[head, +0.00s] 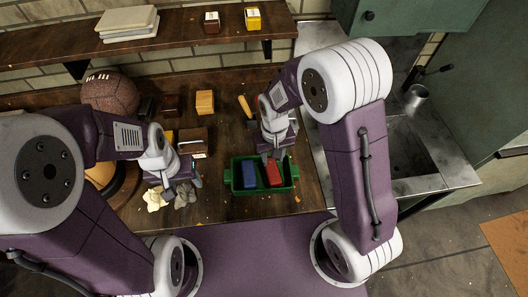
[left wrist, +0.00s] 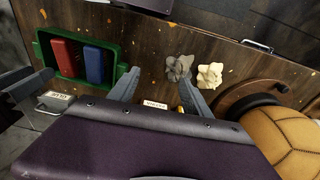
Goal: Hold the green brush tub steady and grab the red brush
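The green brush tub (head: 234,185) stands on the brown bench in the head view. Inside it the blue brush (head: 249,174) lies left of the red brush (head: 274,176). In the left wrist view the tub (left wrist: 126,78) is at upper left, with the red brush (left wrist: 66,60) left of the blue brush (left wrist: 94,64). My right gripper (head: 272,155) is low at the tub's back edge, near the red brush's far end; its finger gap is unclear. My left gripper (head: 178,182) is left of the tub, apart from it. Its fingers are spread and empty in the left wrist view (left wrist: 160,92).
A cream crumpled cloth (head: 154,199) and a grey one (head: 184,197) lie near my left gripper. Behind are a brown ball (head: 110,92), a yellow block (head: 205,101) and dark boxes. A metal sink (head: 408,155) is at right. A shelf (head: 185,40) runs above the bench.

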